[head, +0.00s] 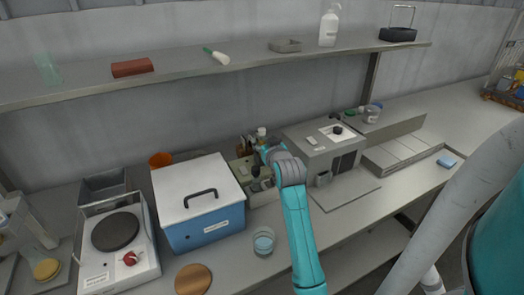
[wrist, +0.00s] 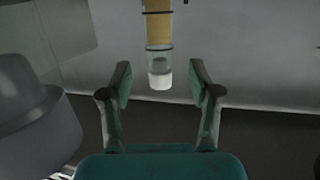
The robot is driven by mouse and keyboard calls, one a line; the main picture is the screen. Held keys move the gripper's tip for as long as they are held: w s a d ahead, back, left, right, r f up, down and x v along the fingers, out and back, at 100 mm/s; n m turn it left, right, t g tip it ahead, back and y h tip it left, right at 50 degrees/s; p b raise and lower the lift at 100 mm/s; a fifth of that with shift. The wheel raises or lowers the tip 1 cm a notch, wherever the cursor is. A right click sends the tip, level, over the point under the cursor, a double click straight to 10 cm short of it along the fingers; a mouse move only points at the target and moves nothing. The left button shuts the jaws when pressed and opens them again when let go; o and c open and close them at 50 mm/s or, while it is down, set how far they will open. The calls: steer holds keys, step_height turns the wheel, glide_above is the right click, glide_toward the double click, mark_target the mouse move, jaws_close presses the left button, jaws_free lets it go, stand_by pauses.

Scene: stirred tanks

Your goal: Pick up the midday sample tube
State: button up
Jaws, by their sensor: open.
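A clear tube (wrist: 159,60) with a tan upper section, dark bands and a white end shows at the top centre of the wrist view. I cannot read a label that marks it as the midday sample tube. My gripper (wrist: 160,92) is open, with one green-padded finger on each side of the tube's white end in the picture. Neither finger appears to touch it. In the head view my arm's wrist covers much of the gripper beside a small greenish stand (head: 241,168) behind the counter's middle. A small white-capped item (head: 262,132) stands there.
A blue box with a white lid (head: 205,222) stands left of my arm, and a beaker (head: 263,241) sits in front. A grey instrument (head: 325,152) is to the right. A shelf (head: 215,68) runs above. A hot plate (head: 118,250) stands at far left.

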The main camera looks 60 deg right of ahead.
steer(key=shift+x, duration=1.2)
jaws_close()
